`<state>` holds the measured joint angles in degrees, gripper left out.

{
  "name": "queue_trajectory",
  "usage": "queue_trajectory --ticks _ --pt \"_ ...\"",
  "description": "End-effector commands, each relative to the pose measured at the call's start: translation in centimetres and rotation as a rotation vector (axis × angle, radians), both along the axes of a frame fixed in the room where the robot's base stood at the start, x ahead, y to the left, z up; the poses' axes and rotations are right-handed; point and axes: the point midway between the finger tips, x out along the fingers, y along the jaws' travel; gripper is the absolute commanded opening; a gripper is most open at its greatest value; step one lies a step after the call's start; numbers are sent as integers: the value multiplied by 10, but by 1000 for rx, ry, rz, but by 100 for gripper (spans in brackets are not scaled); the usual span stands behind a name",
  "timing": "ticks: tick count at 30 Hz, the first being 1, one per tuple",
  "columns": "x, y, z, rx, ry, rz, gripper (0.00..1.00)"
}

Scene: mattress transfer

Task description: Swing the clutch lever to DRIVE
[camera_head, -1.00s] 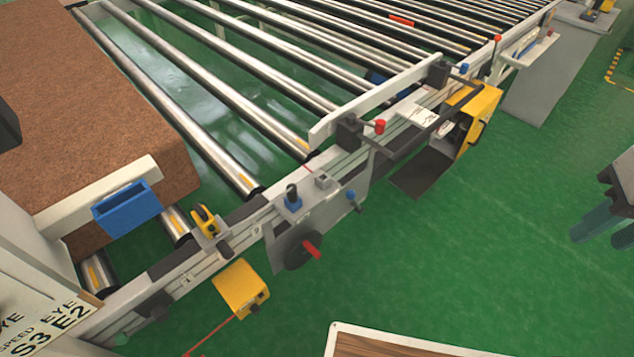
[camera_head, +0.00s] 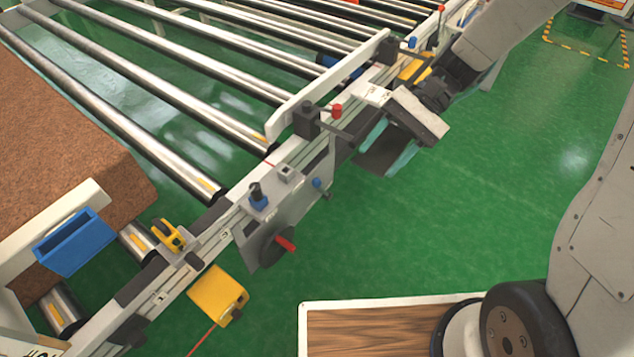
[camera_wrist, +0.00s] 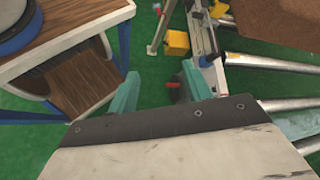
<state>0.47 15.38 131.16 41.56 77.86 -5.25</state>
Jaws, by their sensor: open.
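A lever with a red handle (camera_head: 285,243) sticks out from a dark round disc (camera_head: 268,250) on a grey plate at the conveyor's side. I take it for the clutch lever; no DRIVE marking is readable. My gripper (camera_head: 385,152), with teal fingers, is up and right of the lever, beside the conveyor rail and apart from the lever. In the wrist view, my gripper (camera_wrist: 160,88) is open with nothing between its fingers. A small red piece (camera_wrist: 173,85), likely the lever handle, shows beyond, near the right finger.
The roller conveyor's side rail (camera_head: 175,270) runs diagonally, with a red knob (camera_head: 336,110) and a yellow box (camera_head: 219,295) along it. A brown mattress (camera_head: 75,140) lies at left. A wood-topped table (camera_head: 390,330) stands at the bottom. Green floor (camera_head: 450,220) is clear between.

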Motion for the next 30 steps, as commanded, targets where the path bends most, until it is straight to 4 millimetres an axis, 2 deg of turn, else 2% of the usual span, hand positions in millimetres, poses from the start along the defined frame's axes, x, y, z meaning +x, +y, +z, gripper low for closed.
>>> queue_trajectory --ticks 1,5,10,14,18,24,27,30 --pt "8 6 -18 31 61 -32 50" --pt "28 23 -61 112 193 -130 50" --pt "48 42 -126 202 358 -276 50" --pt "64 54 -174 274 452 -410 50" --pt "93 65 -226 379 508 -603 50" --pt "146 62 -304 538 491 -947 50" --pt "160 55 -331 581 464 -1067 50" --pt "168 49 -348 603 442 -1140 50"
